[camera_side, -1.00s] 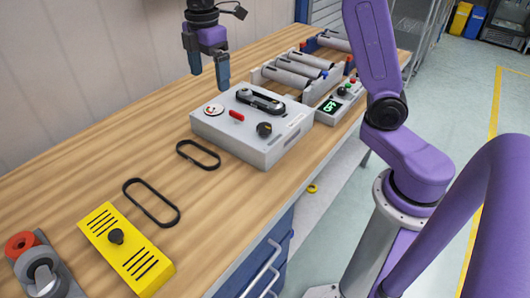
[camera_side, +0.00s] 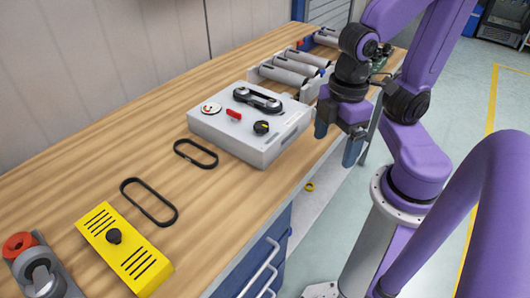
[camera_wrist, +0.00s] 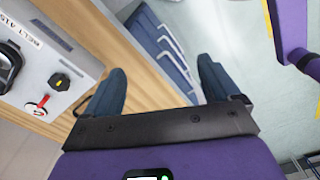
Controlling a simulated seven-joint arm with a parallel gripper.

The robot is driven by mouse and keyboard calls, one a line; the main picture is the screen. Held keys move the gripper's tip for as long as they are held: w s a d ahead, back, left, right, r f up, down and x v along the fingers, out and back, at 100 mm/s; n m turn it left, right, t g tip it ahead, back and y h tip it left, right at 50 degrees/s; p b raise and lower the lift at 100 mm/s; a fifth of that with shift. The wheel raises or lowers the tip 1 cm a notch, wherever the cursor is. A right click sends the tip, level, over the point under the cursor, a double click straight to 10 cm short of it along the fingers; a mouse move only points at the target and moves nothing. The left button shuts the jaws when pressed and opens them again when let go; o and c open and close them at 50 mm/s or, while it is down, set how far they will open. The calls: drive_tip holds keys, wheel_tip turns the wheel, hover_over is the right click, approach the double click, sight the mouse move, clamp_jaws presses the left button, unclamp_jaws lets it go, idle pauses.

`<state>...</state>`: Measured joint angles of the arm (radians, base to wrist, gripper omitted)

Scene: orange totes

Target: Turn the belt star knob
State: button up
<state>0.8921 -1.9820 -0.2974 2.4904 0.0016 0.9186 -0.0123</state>
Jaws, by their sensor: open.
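The white belt box (camera_side: 240,146) stands on the bench in the side view. A black knob with a yellow mark (camera_side: 261,127) sits on its top near the front right. In the wrist view the knob (camera_wrist: 60,81) is at the left, on the box face labelled "BELT AL…" (camera_wrist: 30,32). My gripper (camera_side: 338,134) is open and empty, right of the box and apart from the knob, by the bench's front edge. In the wrist view its two fingers (camera_wrist: 162,68) are spread, with the bench edge and blue drawers behind them.
The box top also bears a black belt loop (camera_side: 258,99), a red handle (camera_side: 234,114) and a round dial (camera_side: 211,108). Rollers (camera_side: 290,70) stand behind. Two black belts (camera_side: 150,202) and a yellow block with a black knob (camera_side: 125,250) lie nearer on the bench.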

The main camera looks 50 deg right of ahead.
drive_tip(key=shift+c, duration=0.8)
wheel_tip(320, 180, up, 7)
drive_tip(key=n+h, duration=0.5)
drive_tip(key=n, duration=0.3)
hover_over(261, 125)
drive_tip(key=s+a, duration=0.2)
drive_tip(key=a, duration=0.5)
drive_tip(key=shift+t, duration=0.4)
drive_tip(key=x, duration=1.7)
drive_tip(key=shift+w+a+f, duration=0.15)
drive_tip(key=shift+w+f, duration=0.05)
drive_tip(key=shift+f, duration=0.1)
drive_tip(key=c, duration=1.1)
